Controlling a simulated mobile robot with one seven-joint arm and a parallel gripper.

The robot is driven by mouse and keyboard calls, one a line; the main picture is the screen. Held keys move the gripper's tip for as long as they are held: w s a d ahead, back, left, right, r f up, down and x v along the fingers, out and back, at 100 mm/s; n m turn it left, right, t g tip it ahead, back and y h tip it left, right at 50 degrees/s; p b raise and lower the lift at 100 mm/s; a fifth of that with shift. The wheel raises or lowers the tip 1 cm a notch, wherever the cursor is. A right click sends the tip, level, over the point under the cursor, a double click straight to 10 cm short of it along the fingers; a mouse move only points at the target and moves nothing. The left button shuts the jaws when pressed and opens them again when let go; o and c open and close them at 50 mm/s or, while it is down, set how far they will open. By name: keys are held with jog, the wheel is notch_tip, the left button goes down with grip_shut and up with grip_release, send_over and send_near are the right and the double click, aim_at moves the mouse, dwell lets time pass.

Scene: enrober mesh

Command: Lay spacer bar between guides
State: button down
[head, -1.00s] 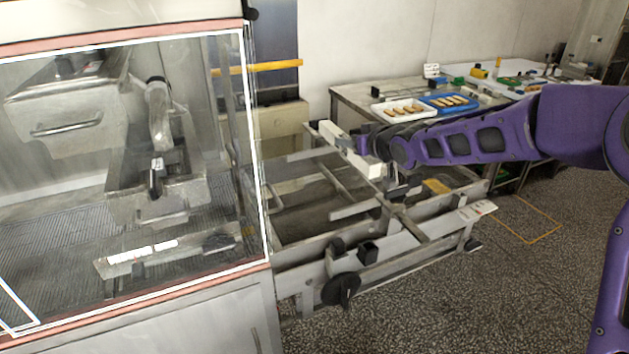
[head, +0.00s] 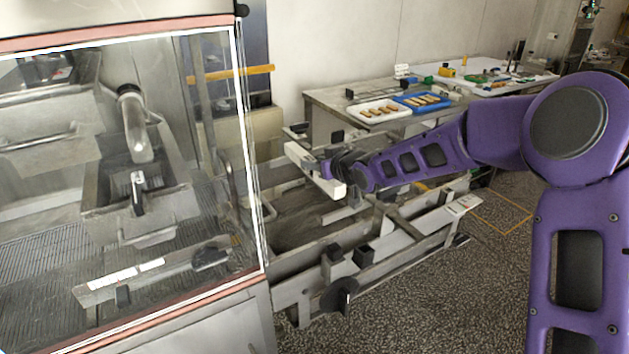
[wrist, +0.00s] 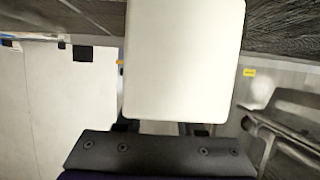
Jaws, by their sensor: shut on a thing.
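The spacer bar (head: 315,170) is a long white block. My gripper (head: 329,168) is shut on it near its middle and holds it above the metal frame. In the head view the bar slants from upper left to lower right. In the wrist view the bar (wrist: 183,60) fills the upper middle, just beyond the dark gripper body. Black blocks stand on the frame's near rail, one (head: 363,255) at its middle; they may be the guides. The fingertips are mostly hidden by the bar and the wrist.
The glass-fronted enrober machine (head: 255,150) stands close on the left. The open metal frame (head: 400,240) lies below the bar. Behind it, a table (head: 325,100) carries a white tray (head: 362,117) and a blue tray (head: 405,102) of bars. Speckled floor is clear at the lower right.

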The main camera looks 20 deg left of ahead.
aim_at(315, 177)
jog(key=shift+f+b, duration=0.3)
jog(key=shift+f, duration=1.6)
jog(key=shift+f, duration=0.2)
jog(key=c, duration=0.5)
grip_release()
